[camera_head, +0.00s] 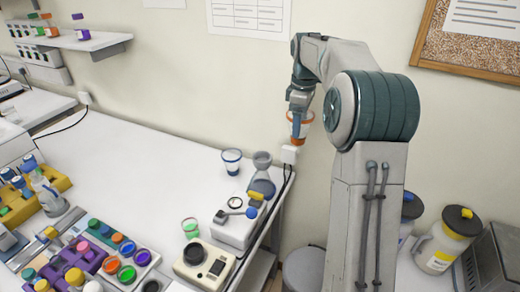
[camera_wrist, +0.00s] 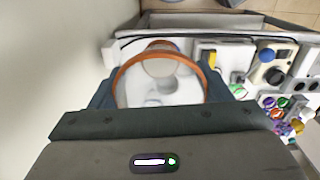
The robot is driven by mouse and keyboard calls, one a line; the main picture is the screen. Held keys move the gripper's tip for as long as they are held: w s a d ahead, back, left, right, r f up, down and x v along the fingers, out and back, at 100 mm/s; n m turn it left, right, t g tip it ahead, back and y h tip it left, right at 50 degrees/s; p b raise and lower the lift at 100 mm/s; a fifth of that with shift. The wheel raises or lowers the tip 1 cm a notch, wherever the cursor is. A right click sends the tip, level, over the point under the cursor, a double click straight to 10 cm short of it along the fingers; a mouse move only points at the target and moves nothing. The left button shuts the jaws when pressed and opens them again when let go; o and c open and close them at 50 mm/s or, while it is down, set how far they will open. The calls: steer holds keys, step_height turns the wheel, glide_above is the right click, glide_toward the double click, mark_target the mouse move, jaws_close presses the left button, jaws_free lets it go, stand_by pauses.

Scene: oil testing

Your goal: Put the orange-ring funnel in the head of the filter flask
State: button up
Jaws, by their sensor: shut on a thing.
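The orange-ring funnel (camera_head: 300,117) is clear, with an orange rim and an orange lower part. My gripper (camera_head: 299,109) is shut on it and holds it upright in the air near the back wall, above and right of the table's far corner. In the wrist view the orange rim (camera_wrist: 120,75) lies between my dark fingers. What seems to be the filter flask (camera_head: 262,162), with a grey flared head and a bluish base, stands near the table's right edge. The funnel is apart from it, higher up and to its right.
A blue-rimmed funnel (camera_head: 231,160) stands left of the flask, and a green-rimmed one (camera_head: 191,228) is nearer. A white device (camera_head: 235,230) and a beige meter (camera_head: 204,264) are in front. Cables run along the right edge. The table's back middle is clear.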

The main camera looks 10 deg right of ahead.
steer(key=shift+w+a+f+p, duration=0.7)
steer(key=shift+w+a+f, duration=0.25)
steer(key=shift+a+f, duration=0.75)
steer(key=shift+w+a+f+p, duration=0.75)
steer(key=shift+w+a+f, duration=0.15)
steer(key=shift+a+f, duration=0.85)
steer(key=shift+w+a+f+p, duration=0.7)
steer(key=shift+w+a+f, duration=0.25)
steer(key=shift+a+f, duration=0.75)
steer(key=shift+d+f, duration=0.2)
steer(key=o, duration=1)
steer(key=shift+r, duration=0.1)
